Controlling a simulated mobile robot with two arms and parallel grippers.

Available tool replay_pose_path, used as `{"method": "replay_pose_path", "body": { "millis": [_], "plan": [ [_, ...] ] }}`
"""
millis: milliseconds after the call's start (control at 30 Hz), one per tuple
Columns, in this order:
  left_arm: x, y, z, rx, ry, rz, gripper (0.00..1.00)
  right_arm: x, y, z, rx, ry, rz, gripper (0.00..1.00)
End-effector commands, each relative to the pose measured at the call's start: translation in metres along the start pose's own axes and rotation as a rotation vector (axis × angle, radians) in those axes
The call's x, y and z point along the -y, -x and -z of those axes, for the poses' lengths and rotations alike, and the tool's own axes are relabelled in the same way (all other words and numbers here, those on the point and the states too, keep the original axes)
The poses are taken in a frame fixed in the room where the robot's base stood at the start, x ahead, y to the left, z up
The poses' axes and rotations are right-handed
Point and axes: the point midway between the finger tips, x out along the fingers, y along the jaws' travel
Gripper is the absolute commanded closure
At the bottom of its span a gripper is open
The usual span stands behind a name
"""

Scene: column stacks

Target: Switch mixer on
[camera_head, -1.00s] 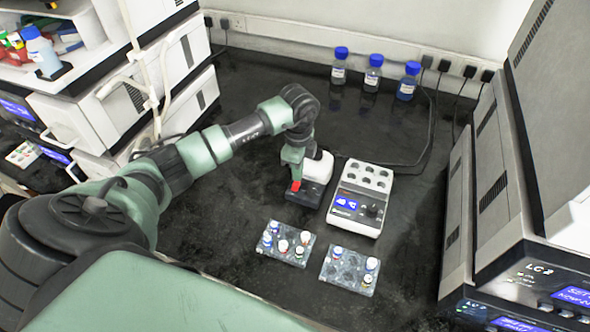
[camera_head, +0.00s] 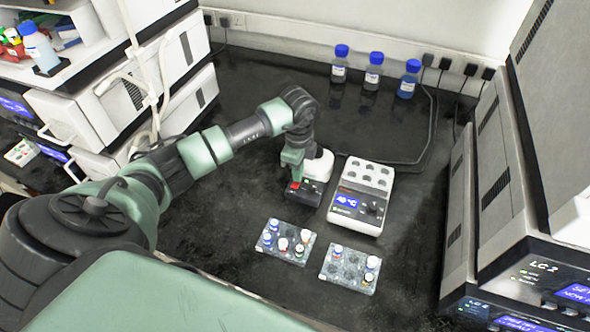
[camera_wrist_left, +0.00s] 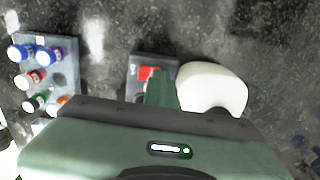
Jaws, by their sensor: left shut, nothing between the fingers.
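The mixer (camera_head: 318,166) is a small dark box with a rounded white top, standing left of the white heating block. Its red switch (camera_wrist_left: 148,73) shows at one end of the dark base in the left wrist view, next to the white top (camera_wrist_left: 212,88). My left gripper (camera_head: 291,176) is shut and empty, pointing down at the switch end of the mixer. In the left wrist view its green finger (camera_wrist_left: 161,92) overlaps the base right beside the switch and partly hides it. I cannot tell whether it touches. My right gripper is out of view.
The heating block (camera_head: 361,197) with a lit blue display stands close to the right. Two vial racks (camera_head: 284,254) (camera_head: 335,270) lie in front. Three blue-capped bottles (camera_head: 373,75) stand at the back wall. Instrument stacks (camera_head: 510,230) bound the right side. The bench behind the mixer is clear.

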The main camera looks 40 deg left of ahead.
Motion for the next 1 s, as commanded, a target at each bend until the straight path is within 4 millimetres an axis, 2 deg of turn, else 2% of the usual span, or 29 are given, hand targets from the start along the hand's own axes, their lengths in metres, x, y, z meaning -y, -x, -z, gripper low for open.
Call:
{"method": "replay_pose_path", "body": {
  "millis": [167,700,1000],
  "plan": [
    [-0.002,0.004,0.0,0.001,-0.001,-0.005,1.0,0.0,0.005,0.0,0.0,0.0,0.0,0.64],
    [-0.001,0.048,0.0,0.001,-0.001,-0.003,1.0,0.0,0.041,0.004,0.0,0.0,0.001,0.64],
    [-0.001,0.049,0.0,0.001,-0.001,-0.003,1.0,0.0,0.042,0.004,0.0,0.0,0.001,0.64]
  ]
}}
